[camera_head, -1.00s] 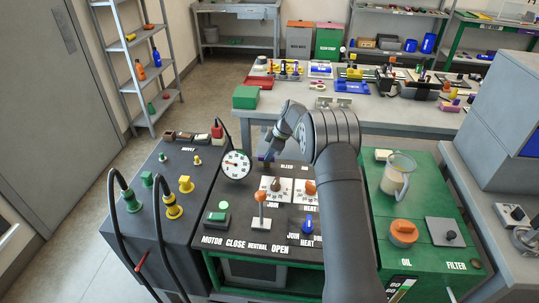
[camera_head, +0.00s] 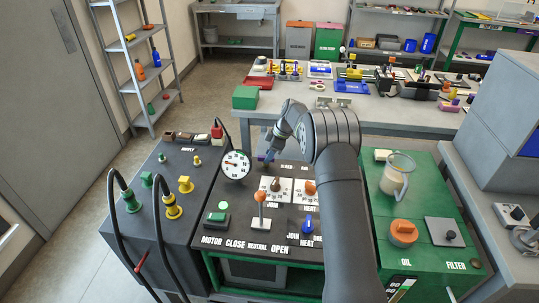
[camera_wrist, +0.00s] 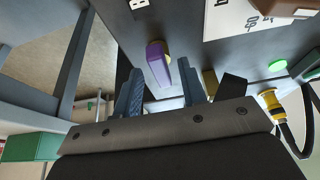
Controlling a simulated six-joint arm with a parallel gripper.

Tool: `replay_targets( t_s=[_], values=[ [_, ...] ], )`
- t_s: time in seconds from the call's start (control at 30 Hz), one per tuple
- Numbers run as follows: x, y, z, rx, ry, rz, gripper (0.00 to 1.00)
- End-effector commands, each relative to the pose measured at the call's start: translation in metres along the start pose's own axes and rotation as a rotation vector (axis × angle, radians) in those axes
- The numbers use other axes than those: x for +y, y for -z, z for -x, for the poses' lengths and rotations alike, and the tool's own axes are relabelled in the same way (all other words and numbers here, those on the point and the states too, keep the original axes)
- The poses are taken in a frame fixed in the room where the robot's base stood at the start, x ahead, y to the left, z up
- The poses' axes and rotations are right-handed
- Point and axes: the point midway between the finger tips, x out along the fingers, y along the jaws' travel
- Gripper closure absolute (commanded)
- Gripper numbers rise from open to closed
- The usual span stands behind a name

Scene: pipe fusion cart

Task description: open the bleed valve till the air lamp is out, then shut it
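A purple handle (camera_wrist: 158,62) stands out from the dark panel in the wrist view. It lies near a partly visible "B" label, and I take it for the bleed valve handle. My gripper (camera_wrist: 160,88) is open, with its blue-grey fingers on either side of the handle's near end; I cannot tell whether they touch it. In the head view my gripper (camera_head: 270,155) is at the back edge of the dark control panel (camera_head: 237,224), by the bleed label, and the handle is mostly hidden.
A round gauge (camera_head: 236,165) stands just left of my gripper. Two selector knobs on white plates, a lever (camera_head: 261,203) and a blue knob (camera_head: 308,223) are on the panel. The supply box (camera_head: 160,205) with hoses is left. A jug (camera_head: 396,175) stands right.

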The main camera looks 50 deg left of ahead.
Motion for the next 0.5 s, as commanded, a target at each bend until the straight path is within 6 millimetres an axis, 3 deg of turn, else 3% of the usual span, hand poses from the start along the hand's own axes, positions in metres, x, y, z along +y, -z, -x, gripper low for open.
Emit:
replay_targets(
  t_s=[0.17, 0.5],
  values=[
    [0.001, 0.000, 0.029, 0.000, -0.004, 0.000, 0.62],
    [0.001, 0.000, 0.113, 0.000, -0.004, 0.000, 0.62]
  ],
)
